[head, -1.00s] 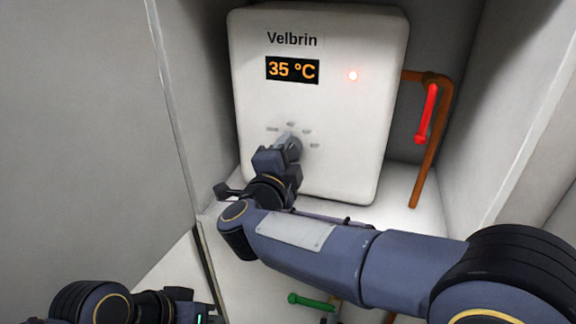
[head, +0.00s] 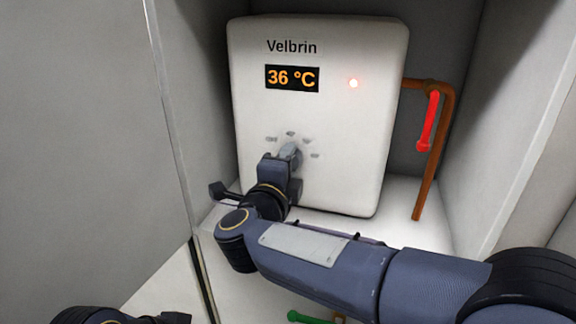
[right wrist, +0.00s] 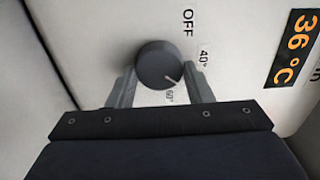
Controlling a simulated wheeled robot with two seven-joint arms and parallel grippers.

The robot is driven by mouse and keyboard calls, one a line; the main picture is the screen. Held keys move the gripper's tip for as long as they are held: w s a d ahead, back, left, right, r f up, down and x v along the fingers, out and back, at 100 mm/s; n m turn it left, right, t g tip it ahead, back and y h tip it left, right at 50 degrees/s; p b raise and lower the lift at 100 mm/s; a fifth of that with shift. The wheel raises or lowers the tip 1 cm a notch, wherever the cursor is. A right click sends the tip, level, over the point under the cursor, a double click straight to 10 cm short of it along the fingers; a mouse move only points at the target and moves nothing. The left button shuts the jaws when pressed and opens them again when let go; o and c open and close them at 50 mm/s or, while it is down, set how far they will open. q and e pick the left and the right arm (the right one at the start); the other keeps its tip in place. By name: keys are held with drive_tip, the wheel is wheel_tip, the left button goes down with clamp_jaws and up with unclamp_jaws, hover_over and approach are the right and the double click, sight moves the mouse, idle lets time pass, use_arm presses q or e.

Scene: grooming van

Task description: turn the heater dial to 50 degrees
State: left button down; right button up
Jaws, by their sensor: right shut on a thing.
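The white Velbrin heater (head: 330,140) stands in the alcove, and its orange display (head: 292,78) reads 36 °C. The dark grey round dial (right wrist: 157,63) shows clearly in the right wrist view; its white mark lies between the 40° and 60° labels, nearer 60°. My right gripper (head: 289,158) is at the dial, with one finger on each side, shut on it; it largely hides the dial in the head view. My left gripper (head: 172,318) shows only partly at the bottom left edge, away from the heater, and its fingers cannot be made out.
A copper pipe (head: 437,165) with a red lever (head: 428,122) runs right of the heater. A green handle (head: 305,317) is at the bottom edge. Alcove walls stand close on both sides.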

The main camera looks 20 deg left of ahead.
drive_tip(key=o, duration=1)
drive_tip(key=shift+s, duration=0.1)
drive_tip(key=s+p, duration=0.1)
drive_tip(key=s, duration=0.6)
drive_tip(key=shift+s+a, duration=0.1)
drive_tip(key=shift+s, duration=0.2)
